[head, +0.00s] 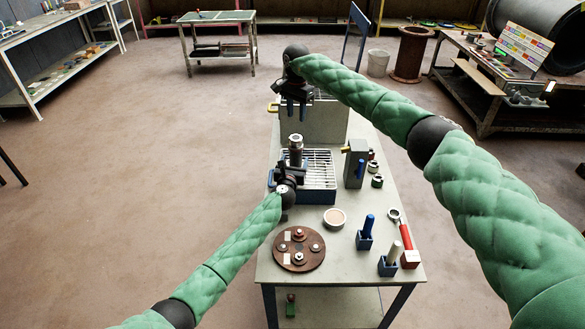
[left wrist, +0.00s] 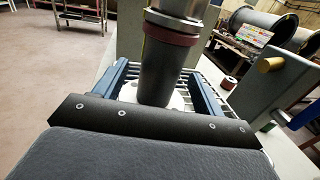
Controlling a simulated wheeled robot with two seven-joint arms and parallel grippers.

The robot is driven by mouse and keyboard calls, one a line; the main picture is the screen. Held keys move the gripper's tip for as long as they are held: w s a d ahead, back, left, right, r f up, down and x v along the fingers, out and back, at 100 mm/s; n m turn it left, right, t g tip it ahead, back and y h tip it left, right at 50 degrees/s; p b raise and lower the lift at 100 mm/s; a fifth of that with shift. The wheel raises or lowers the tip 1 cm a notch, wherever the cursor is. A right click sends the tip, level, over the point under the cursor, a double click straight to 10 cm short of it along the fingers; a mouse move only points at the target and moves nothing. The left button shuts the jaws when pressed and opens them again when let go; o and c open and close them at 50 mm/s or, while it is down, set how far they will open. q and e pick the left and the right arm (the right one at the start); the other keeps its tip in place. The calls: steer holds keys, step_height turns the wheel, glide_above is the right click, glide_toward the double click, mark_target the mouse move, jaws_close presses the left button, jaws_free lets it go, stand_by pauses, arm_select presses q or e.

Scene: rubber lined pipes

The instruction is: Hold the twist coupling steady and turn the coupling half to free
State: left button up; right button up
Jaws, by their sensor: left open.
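The twist coupling (head: 296,146) stands upright over a slatted tray on the table. In the left wrist view the coupling (left wrist: 168,55) has a dark lower body, a dull red band and a bright metal upper part; its top is cut off. My left gripper (head: 294,165) is low at its near side. In the left wrist view the open blue fingers (left wrist: 162,72) lie either side of the dark body, with gaps visible. My right gripper (head: 296,110) hangs above and behind the coupling, fingers down, apart and empty.
The slatted blue tray (head: 318,196) is under the coupling. A grey block with a yellow knob (head: 355,165) stands right of it. A brown flanged disc (head: 299,262), a white dish (head: 335,218), blue holders (head: 364,240) and a red-handled wrench (head: 405,238) occupy the near table. A grey box (head: 318,128) stands behind.

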arm_select(q)
steer(key=shift+w+d, duration=0.15)
steer(key=shift+w, duration=0.6)
steer(key=shift+w+d, duration=0.15)
steer(key=shift+w, duration=0.55)
